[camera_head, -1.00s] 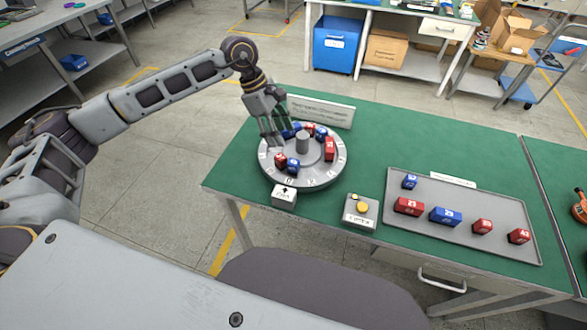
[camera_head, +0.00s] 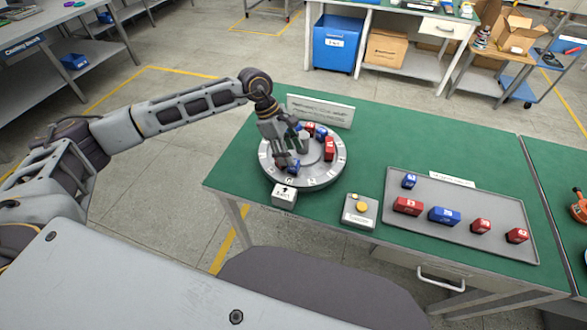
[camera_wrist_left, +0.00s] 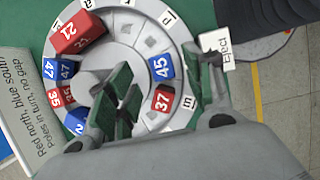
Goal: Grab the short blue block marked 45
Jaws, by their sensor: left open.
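The short blue block marked 45 (camera_wrist_left: 160,67) sits on the round grey dial in the left wrist view, beside a red block marked 37 (camera_wrist_left: 162,99). In the head view the blue block (camera_head: 293,167) is at the dial's front, partly covered by my gripper. My left gripper (camera_wrist_left: 168,82) is open and empty, with its green-padded fingers on either side of the area of the 45 and 37 blocks. In the head view my left gripper (camera_head: 288,157) is over the front left of the dial (camera_head: 318,178). Contact cannot be told. My right gripper is not in view.
Other blocks on the dial include a red 21 (camera_wrist_left: 77,32) and a blue 47 (camera_wrist_left: 58,70). A central post (camera_head: 304,143) rises from the dial. A tray (camera_head: 470,238) holds several blocks.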

